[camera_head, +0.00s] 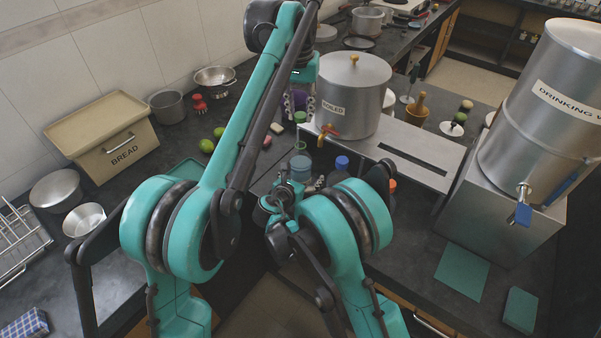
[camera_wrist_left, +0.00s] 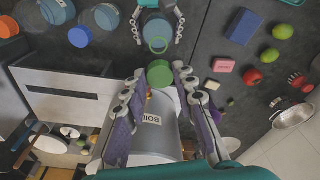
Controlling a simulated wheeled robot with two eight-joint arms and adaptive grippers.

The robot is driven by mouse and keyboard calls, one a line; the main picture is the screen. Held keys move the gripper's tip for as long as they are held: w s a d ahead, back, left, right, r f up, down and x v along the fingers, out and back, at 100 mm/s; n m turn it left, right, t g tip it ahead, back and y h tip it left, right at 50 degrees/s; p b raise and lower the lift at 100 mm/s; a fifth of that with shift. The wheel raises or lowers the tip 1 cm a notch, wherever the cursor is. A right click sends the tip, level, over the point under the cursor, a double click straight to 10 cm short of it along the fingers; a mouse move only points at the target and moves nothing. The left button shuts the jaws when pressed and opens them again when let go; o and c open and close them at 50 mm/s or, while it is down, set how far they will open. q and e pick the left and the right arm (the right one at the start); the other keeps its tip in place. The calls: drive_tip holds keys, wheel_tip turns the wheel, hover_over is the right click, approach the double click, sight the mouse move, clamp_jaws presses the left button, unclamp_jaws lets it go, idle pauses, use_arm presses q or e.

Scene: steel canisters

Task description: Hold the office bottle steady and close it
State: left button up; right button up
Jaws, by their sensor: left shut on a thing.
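My left gripper (camera_head: 300,105) points down and is shut on a green cap (camera_head: 300,117). In the left wrist view the cap (camera_wrist_left: 159,73) sits between the left fingertips (camera_wrist_left: 159,76). The office bottle (camera_head: 300,166) is a bluish clear bottle with an open, green-rimmed mouth, below the cap and apart from it. In the left wrist view the bottle (camera_wrist_left: 155,25) stands between the fingers of my right gripper (camera_wrist_left: 157,20), which seem to touch both its sides. My arms hide much of the right gripper in the head view. No label on the bottle is readable.
A blue-capped bottle (camera_head: 342,163) stands close on the right. A steel boiled-water canister (camera_head: 355,90) with a red tap stands on a steel stand (camera_head: 425,174) behind. Limes (camera_head: 207,146) and a bread bin (camera_head: 105,135) are at left.

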clamp_jaws()
idle(0.5)
use_arm(q)
hover_over(300, 141)
drive_tip(key=shift+s+f, duration=0.15)
drive_tip(key=shift+f, duration=2.35)
drive_tip(key=shift+f, duration=0.9)
drive_tip(key=shift+f, duration=0.55)
